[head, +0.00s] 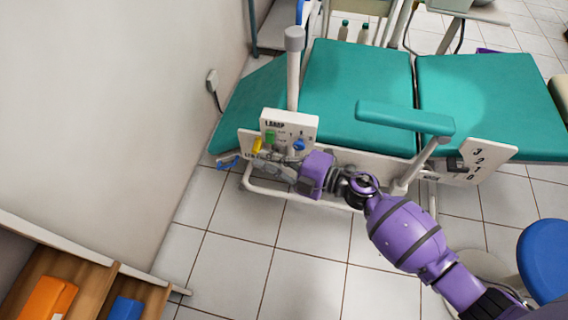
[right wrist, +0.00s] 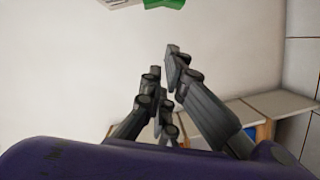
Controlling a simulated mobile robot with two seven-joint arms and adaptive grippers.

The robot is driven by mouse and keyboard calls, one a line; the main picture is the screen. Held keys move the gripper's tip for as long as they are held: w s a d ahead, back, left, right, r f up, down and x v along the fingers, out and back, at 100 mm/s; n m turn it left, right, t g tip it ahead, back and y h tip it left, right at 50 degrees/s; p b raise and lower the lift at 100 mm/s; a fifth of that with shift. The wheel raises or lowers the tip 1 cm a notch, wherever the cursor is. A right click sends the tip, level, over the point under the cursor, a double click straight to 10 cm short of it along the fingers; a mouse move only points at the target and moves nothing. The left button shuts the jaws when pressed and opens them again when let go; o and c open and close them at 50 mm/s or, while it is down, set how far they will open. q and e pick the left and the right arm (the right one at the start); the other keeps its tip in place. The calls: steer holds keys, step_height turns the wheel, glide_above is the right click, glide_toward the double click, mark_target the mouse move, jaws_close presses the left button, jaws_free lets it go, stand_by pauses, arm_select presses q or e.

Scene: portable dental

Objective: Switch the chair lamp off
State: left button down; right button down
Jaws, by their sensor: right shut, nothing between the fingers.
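The chair's control panel (head: 305,125), a white plate marked "LAMP", stands at the near left corner of the teal chair (head: 350,85). It carries a green switch (head: 270,136) at its left and a blue knob (head: 299,145) at its right. A yellow lever (head: 257,146) is just left of the panel. A brighter patch lies on the right cushion (head: 475,95). My right gripper (head: 268,165) is shut and empty, just below the panel; contact cannot be told. In the right wrist view its fingers (right wrist: 163,62) show, with a green piece (right wrist: 164,3) at the top edge. My left gripper is not in view.
A white post (head: 293,70) rises behind the panel. A blue lever (head: 228,164) sticks out at the left. The armrest (head: 405,117) and a numbered plate (head: 480,160) are to the right. A blue stool (head: 545,258) is at right. Floor at lower middle is clear.

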mark_target(270, 137)
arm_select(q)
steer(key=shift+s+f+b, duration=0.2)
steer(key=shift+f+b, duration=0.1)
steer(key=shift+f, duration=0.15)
arm_select(e)
steer(key=shift+w+d+f, duration=0.3)
steer(key=shift+w+f, duration=0.1)
steer(key=shift+w, duration=0.25)
steer(key=shift+w+d+f, duration=0.3)
steer(key=shift+w+f, duration=0.05)
steer(key=shift+w, duration=0.3)
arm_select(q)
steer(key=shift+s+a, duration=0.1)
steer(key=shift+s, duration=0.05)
